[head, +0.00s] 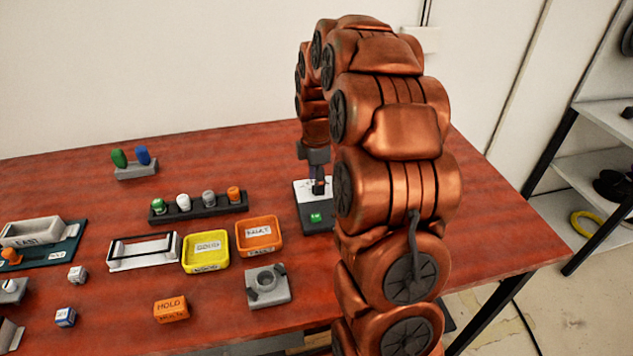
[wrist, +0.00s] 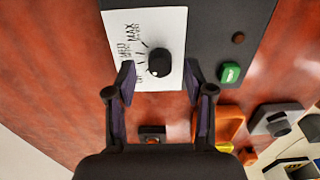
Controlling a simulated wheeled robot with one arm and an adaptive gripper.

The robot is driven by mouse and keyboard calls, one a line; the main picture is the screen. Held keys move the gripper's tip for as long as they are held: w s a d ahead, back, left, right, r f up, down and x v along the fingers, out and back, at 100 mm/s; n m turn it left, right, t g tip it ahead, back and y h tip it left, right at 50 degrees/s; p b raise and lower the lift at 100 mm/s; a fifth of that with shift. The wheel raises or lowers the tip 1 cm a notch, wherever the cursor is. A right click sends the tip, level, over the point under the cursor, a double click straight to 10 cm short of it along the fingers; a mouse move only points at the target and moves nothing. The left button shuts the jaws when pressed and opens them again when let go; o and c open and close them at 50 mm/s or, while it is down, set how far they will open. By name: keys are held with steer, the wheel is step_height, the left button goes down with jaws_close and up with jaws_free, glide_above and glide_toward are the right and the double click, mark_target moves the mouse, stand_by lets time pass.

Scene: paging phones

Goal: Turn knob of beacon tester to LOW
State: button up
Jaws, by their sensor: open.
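The beacon tester (head: 307,194) is a dark box on the red table with a white label plate, a round black knob and a green button (head: 316,217). In the wrist view the knob (wrist: 159,62) stands on the white plate (wrist: 145,25), where MAX and MED can be read; the other markings are too small to read surely. A pale mark shows on the knob's lower edge; its exact setting is unclear. My gripper (wrist: 159,84) is open and empty, its fingers on either side of the knob and apart from it in the picture. In the head view my arm partly hides the tester.
Left of the tester are an orange tray (head: 259,251), a yellow tray (head: 206,268) and a dark rack (head: 197,207) with several coloured pegs. A grey fixture (head: 268,286) and an orange HOLD block (head: 171,308) lie nearer the front.

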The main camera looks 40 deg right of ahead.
steer(key=shift+f, duration=0.85)
jaws_close()
